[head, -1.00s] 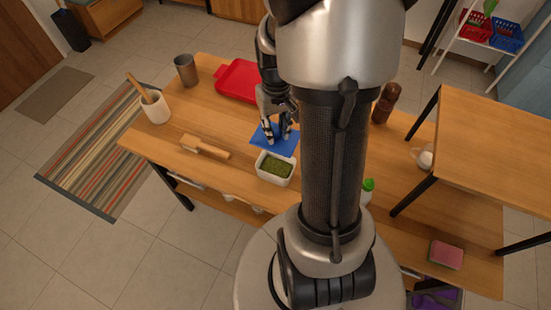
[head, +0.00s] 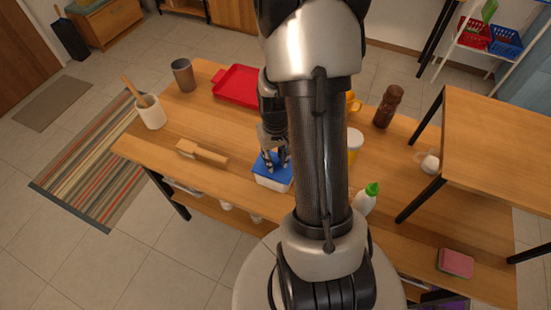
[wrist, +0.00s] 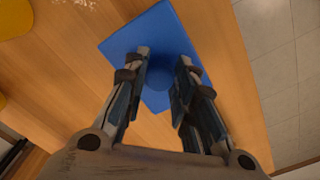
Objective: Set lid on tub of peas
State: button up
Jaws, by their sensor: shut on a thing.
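The blue lid (head: 268,176) is at the top of the white tub (head: 273,185) near the table's front edge in the head view. It covers the green peas from sight. I cannot tell whether the lid rests on the rim or hovers just above it. My gripper (head: 274,164) is above the lid, fingers pointing down, shut on its knob. In the wrist view the blue lid (wrist: 150,45) lies beyond the fingertips of my gripper (wrist: 165,72), with its round knob between them. The tub is hidden in the wrist view.
A wooden brush (head: 202,152) lies left of the tub. A white crock (head: 150,112), a grey cup (head: 183,74) and a red tray (head: 237,86) stand farther back. A green-capped bottle (head: 365,199) and a brown grinder (head: 388,107) stand to the right.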

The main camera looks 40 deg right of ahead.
aim_at(275, 161)
jog(key=shift+f+b, duration=0.3)
jog(key=o, duration=1.1)
jog(key=shift+c, duration=0.2)
jog(key=a+r+n+t+p, duration=0.1)
jog(key=a+r+p, duration=0.15)
jog(key=r, duration=0.75)
jog(key=a+r+p, duration=0.2)
jog(key=a+r, duration=0.1)
jog(key=r, duration=0.6)
jog(key=s+a+r+n+t, duration=0.3)
jog(key=s+a+r, duration=0.6)
jog(key=a+r, duration=0.3)
jog(key=a, duration=0.2)
jog(key=shift+s+a+n+t, duration=0.15)
jog(key=shift+a+n+t, duration=0.15)
jog(key=shift+a, duration=0.1)
